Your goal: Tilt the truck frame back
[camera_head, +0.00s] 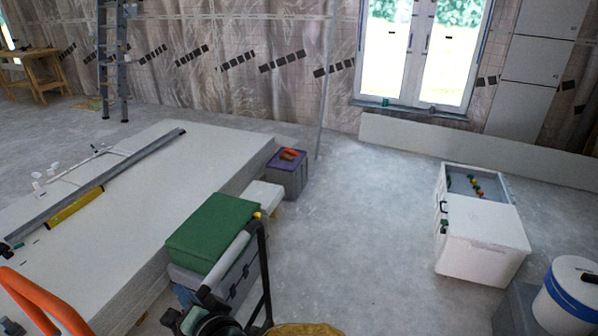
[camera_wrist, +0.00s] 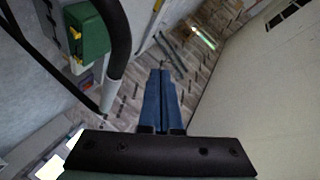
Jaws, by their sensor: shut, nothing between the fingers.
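The truck frame (camera_head: 264,270) looks like a black tubular frame with a pale grey sleeve (camera_head: 226,262), at the bottom centre of the head view in front of the green box. In the wrist view, the black tube of the frame (camera_wrist: 119,38) curves down to the grey sleeve (camera_wrist: 108,95). My gripper (camera_wrist: 161,74) shows two blue fingers close together, shut and empty. In that picture the fingers are right of the sleeve, with a visible gap; depth is hard to judge. The lower part of the frame is cut off in the head view.
A stack of white panels (camera_head: 150,210) fills the left, with a yellow level (camera_head: 75,208) on it. A green-lidded box (camera_head: 210,232) stands beside it. A white chest (camera_head: 485,240) and a bucket (camera_head: 566,298) are at right. The floor between (camera_head: 355,230) is clear.

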